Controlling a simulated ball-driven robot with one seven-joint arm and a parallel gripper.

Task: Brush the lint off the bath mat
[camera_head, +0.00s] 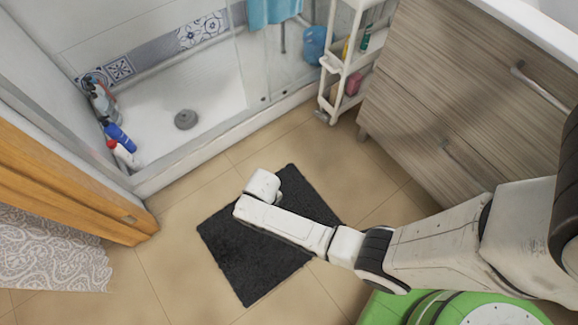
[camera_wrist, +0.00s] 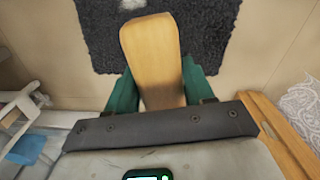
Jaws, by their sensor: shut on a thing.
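The bath mat (camera_head: 250,265) is a dark, shaggy rectangle lying flat on the tiled floor in the head view. It also fills the top of the wrist view (camera_wrist: 205,35). My gripper (camera_wrist: 160,78), with green fingers, is shut on a light wooden brush (camera_wrist: 152,48). The brush points over the mat's edge; its bristles are hidden, and I cannot tell whether it touches. In the head view my arm hides the brush and fingers.
A shower tray (camera_head: 205,95) with bottles (camera_head: 118,137) along its left side lies beyond the mat. A white cart (camera_head: 338,70) and a wooden drawer cabinet (camera_head: 440,100) stand at the back right. A wooden door (camera_head: 70,185) and patterned rug (camera_head: 50,250) are at left. Floor around the mat is clear.

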